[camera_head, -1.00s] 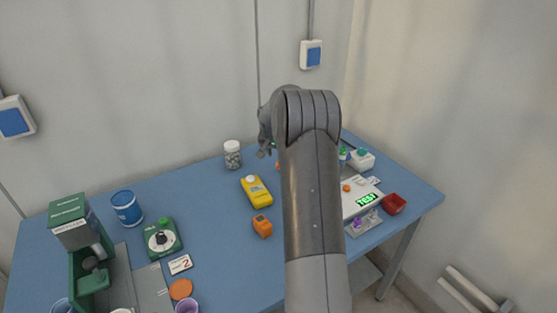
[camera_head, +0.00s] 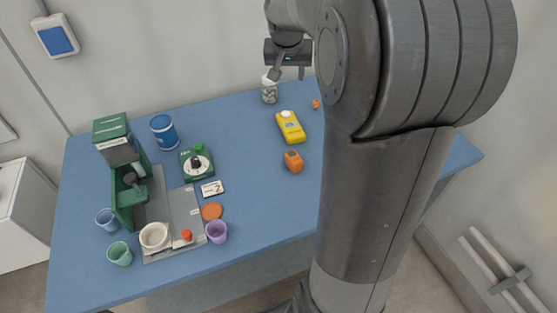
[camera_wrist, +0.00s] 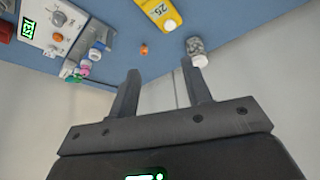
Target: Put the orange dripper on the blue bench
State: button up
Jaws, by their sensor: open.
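A small orange piece (camera_head: 316,103), which looks like a dripper, lies on the blue bench (camera_head: 248,120) near its back edge. It also shows in the wrist view (camera_wrist: 144,49), ahead of my gripper. I cannot tell which is the task's dripper. My gripper (camera_head: 289,73) is above the back of the bench, near the jar. In the wrist view my gripper's fingers (camera_wrist: 160,67) are apart with nothing between them. My arm hides the bench's right part in the head view.
Small bottles (camera_wrist: 92,50) stand by the scale. A green machine (camera_head: 130,185) and several cups crowd the left. The wall is close behind.

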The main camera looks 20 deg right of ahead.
jog(key=s+a+n+y, duration=0.1)
jog(key=s+a, duration=0.4)
jog(key=s, duration=0.4)
jog(key=s+a+n+t, duration=0.1)
jog(key=s+a, duration=0.3)
jog(key=s, duration=0.5)
jog(key=s+a+n+y, duration=0.1)
jog(key=s+a+n, duration=0.2)
jog(key=s, duration=0.6)
jog(key=a, duration=0.2)
jog(key=shift+s+a+y, duration=0.3)
jog(key=shift+s+a, duration=0.05)
jog(key=shift+s, duration=0.05)
